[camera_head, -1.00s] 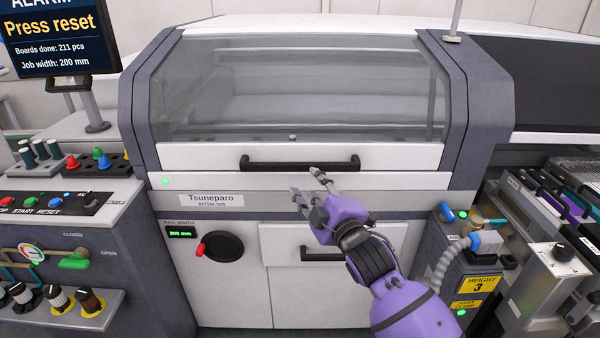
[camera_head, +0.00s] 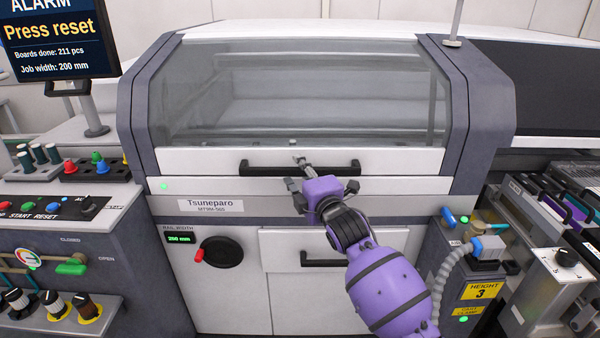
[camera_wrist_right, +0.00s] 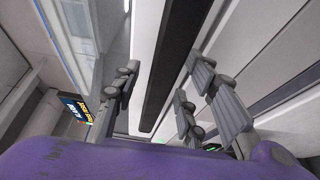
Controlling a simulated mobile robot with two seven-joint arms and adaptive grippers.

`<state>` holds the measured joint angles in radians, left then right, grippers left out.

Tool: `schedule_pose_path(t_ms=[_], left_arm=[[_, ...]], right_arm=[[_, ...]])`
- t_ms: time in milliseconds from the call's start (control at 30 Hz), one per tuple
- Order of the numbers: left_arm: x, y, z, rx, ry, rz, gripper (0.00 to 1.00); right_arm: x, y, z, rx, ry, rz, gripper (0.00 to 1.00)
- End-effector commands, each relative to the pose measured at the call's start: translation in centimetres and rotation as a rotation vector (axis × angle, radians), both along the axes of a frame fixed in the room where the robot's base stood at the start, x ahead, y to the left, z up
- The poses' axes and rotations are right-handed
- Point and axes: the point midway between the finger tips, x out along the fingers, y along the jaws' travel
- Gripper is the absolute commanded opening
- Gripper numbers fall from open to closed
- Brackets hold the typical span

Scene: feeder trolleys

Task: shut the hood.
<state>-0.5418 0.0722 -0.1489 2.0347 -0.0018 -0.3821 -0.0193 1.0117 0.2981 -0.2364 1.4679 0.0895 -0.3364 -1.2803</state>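The hood (camera_head: 300,100) is a clear pane with a white front edge and a black bar handle (camera_head: 260,168), on the grey machine. It is lowered, its front edge close above the white strip; I cannot tell whether it is fully seated. My right gripper (camera_head: 315,177) is at the right half of the handle, with fingers open. In the right wrist view the black handle (camera_wrist_right: 172,70) runs between the spread fingers, one on the left and two on the right, with gaps visible. My left gripper is out of view.
An alarm screen (camera_head: 58,38) stands at the upper left above a button panel (camera_head: 60,208). A round crank (camera_head: 221,252) and a lower door handle (camera_head: 325,262) are below. A blue-tipped hose fitting (camera_head: 487,247) and feeders (camera_head: 555,200) are at the right.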

Motion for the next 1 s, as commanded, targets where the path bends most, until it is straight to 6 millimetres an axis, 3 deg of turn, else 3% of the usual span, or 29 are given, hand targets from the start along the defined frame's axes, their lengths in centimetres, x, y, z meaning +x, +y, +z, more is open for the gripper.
schedule_pose_path(t_ms=[300,600,867,1000], left_arm=[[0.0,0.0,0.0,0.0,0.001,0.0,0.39],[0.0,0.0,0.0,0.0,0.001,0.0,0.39],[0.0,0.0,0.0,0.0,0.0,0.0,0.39],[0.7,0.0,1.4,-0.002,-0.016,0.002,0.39]], right_arm=[[0.3,0.1,0.0,0.0,0.0,0.0,0.38],[0.3,0.1,0.0,0.001,0.0,0.0,0.0],[0.3,0.1,0.1,0.002,0.001,0.0,0.0],[-0.1,0.1,1.1,0.001,0.013,0.001,0.0]])
